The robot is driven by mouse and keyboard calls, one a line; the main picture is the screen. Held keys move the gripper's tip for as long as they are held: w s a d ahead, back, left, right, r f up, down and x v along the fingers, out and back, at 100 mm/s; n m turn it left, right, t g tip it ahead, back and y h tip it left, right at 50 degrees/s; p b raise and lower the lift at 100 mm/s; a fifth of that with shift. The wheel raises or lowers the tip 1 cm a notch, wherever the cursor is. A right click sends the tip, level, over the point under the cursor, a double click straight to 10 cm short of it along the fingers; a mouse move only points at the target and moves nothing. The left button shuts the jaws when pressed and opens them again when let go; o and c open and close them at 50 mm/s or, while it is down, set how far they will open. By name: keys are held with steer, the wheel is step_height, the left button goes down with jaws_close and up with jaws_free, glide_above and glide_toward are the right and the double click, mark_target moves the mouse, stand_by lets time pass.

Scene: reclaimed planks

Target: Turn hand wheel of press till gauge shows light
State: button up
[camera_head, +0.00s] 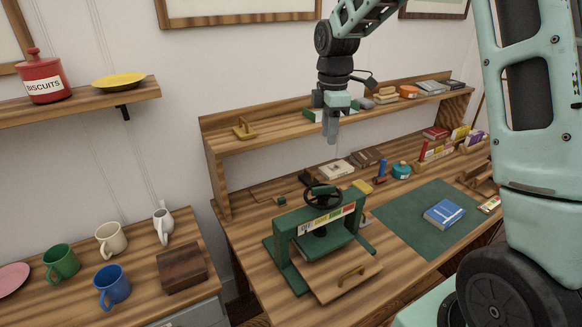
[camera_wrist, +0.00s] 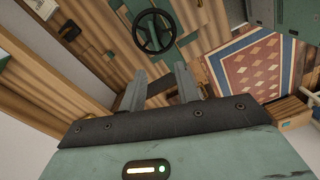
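The green press (camera_head: 284,240) stands on the wooden desk. Its black hand wheel (camera_head: 323,197) sits on top, and it also shows near the top middle of the wrist view (camera_wrist: 154,31). A coloured gauge strip (camera_head: 332,218) runs along the front of the press's top beam; its reading is too small to tell. A wooden board with a brass handle (camera_head: 351,273) lies at the press's front. My gripper (camera_head: 331,136) hangs above and behind the wheel, apart from it. In the wrist view its two fingers (camera_wrist: 160,86) are spread with nothing between them.
The desk's raised shelf (camera_head: 270,128) runs behind the press, close to my gripper. A blue book (camera_head: 444,213) lies on the green mat (camera_head: 400,218) to the right. Mugs and a wooden box (camera_head: 182,268) stand on the left counter. Air above the wheel is clear.

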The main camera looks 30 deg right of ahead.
steer(key=w, duration=0.1)
steer(key=p, duration=0.5)
glide_toward(324, 187)
step_height(324, 187, down, 9)
steer(key=shift+r, duration=0.2)
steer(key=shift+w, duration=0.1)
jaws_close()
